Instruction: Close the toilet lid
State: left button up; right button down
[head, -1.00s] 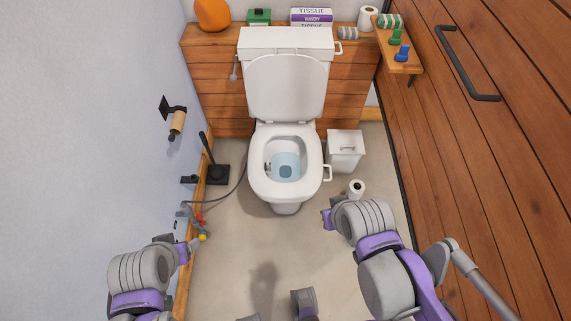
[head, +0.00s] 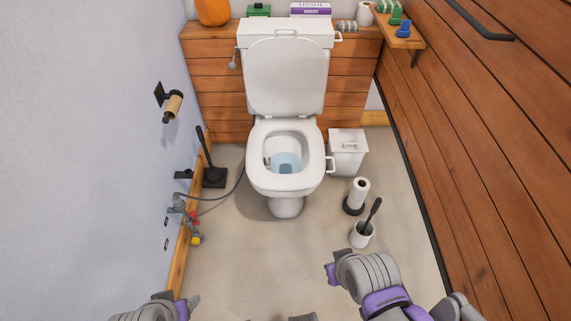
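The white toilet (head: 285,205) stands ahead in the middle of the head view. Its lid (head: 287,78) is raised and leans back against the tank. The seat (head: 256,172) is down on the bowl, with water visible inside. My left gripper (head: 190,306) is at the bottom left edge, well short of the toilet and mostly cut off. My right gripper (head: 331,273) is at the lower right, in front of the toilet and touching nothing I can see. The finger gap of neither gripper can be made out.
A white bin (head: 347,152), a paper roll stand (head: 357,194) and a toilet brush (head: 362,234) stand right of the toilet. A black plunger (head: 212,172) and a wall valve with hose (head: 186,212) are on the left. The floor in front is clear.

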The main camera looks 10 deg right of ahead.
aim_at(284, 77)
jog(key=i+l+z, duration=0.1)
jog(key=i+z, duration=0.35)
jog(key=i, duration=1.1)
